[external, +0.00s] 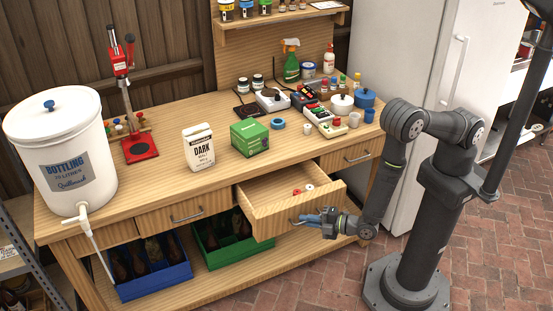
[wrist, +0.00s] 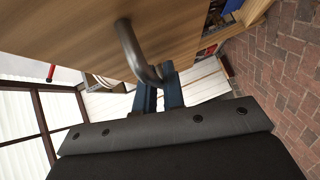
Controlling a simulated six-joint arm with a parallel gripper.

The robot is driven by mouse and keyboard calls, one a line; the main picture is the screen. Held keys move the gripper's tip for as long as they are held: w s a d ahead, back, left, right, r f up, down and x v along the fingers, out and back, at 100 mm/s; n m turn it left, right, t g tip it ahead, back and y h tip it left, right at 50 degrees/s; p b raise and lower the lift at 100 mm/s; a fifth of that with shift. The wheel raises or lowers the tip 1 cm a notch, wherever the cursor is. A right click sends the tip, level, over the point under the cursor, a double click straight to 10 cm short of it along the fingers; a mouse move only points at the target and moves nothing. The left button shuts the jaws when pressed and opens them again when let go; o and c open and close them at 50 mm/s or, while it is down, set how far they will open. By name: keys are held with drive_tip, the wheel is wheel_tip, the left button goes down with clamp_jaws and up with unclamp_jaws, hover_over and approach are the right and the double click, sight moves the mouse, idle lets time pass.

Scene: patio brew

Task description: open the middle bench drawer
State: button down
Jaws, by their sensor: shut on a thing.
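The middle bench drawer (external: 270,204) is pulled well out from the wooden bench in the external view. A few small red and white items lie inside it. My gripper (external: 318,218) is at the drawer's front, shut on its handle. In the wrist view, the curved metal handle (wrist: 134,50) runs from the wooden drawer front (wrist: 75,30) to between the blue fingers of my gripper (wrist: 159,92). The exact contact of the fingers on the handle is partly hidden.
The left drawer (external: 190,214) and right drawer (external: 350,156) are shut. A blue crate (external: 155,285) and a green crate (external: 228,252) with bottles stand on the lower shelf. The bench top holds a white bucket (external: 60,140) and a green box (external: 250,137). Brick floor lies open in front.

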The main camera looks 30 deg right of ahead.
drive_tip(key=s, duration=1.2)
drive_tip(key=shift+s, duration=0.25)
drive_tip(key=c, duration=1.8)
unclamp_jaws()
drive_tip(key=v, duration=1.7)
drive_tip(key=shift+s+d+r, duration=0.1)
drive_tip(key=shift+s, duration=0.05)
drive_tip(key=x, duration=1.7)
